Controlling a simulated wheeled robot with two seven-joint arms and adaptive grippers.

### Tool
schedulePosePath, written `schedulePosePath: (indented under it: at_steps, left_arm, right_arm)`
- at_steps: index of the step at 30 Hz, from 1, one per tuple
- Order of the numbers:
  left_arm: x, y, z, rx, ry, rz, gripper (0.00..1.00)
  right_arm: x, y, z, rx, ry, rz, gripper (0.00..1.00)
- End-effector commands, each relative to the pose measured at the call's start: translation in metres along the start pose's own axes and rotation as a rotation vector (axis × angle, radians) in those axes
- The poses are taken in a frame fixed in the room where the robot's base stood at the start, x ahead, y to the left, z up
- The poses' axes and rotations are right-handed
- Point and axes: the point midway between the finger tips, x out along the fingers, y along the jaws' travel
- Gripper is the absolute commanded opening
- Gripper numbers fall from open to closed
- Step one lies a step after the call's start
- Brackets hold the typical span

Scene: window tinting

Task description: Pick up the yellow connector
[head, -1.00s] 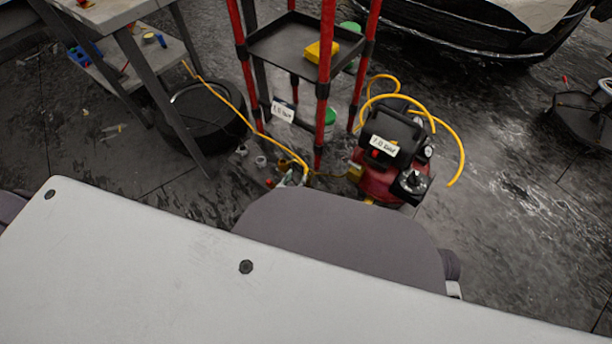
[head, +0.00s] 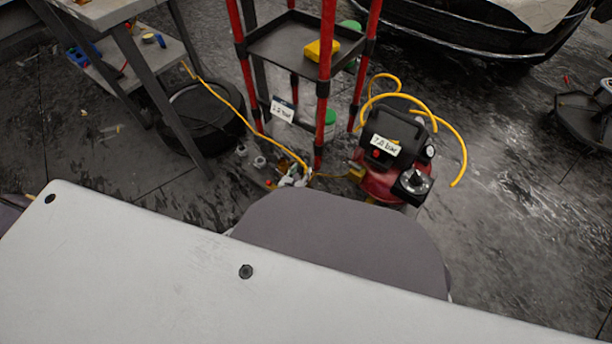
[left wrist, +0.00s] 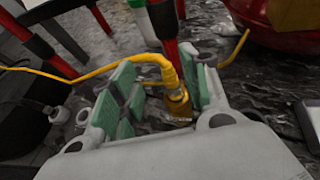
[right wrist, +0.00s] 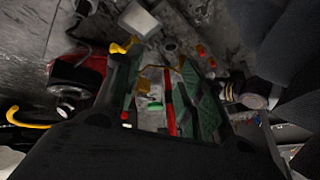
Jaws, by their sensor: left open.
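The yellow connector (left wrist: 178,100) is at the end of a yellow hose in the left wrist view, upright, with a brass-coloured lower part. My left gripper (left wrist: 155,100) is open, its green-padded fingers on either side of the connector. I cannot tell whether a pad touches it.
A red-posted shelf (head: 278,48) holds a yellow item. A red and black compressor (head: 392,150) with a coiled yellow hose (head: 458,150) stands to the right. Open floor lies at right.

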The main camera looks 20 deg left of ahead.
Motion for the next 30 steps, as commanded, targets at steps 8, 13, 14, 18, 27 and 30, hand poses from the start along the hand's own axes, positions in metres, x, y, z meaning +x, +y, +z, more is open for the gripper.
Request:
schedulePosePath:
  at_steps: [8, 13, 14, 18, 27, 30]
  left_arm:
    - [0.007, -0.002, -0.002, 0.0, -0.001, 0.0, 0.46]
    - [0.02, -0.004, -0.005, 0.0, -0.001, 0.001, 0.46]
    - [0.022, -0.005, -0.006, 0.0, -0.002, 0.0, 0.46]
    - [0.034, -0.008, -0.009, 0.001, -0.002, 0.0, 0.46]
    - [0.051, -0.008, -0.008, 0.0, -0.001, 0.0, 0.46]
    - [0.052, -0.008, -0.007, 0.0, -0.001, 0.0, 0.46]
  right_arm:
    - [0.002, 0.0, -0.004, 0.0, 0.02, -0.003, 0.4]
    - [0.018, 0.002, 0.007, 0.013, 0.04, -0.012, 0.4]
    - [0.02, 0.003, 0.01, 0.015, 0.04, -0.014, 0.4]
    - [0.028, 0.003, 0.012, 0.024, 0.062, -0.022, 0.4]
    - [0.034, 0.003, 0.015, 0.023, 0.07, -0.033, 0.4]
    - [0.034, 0.003, 0.014, 0.023, 0.072, -0.034, 0.4]
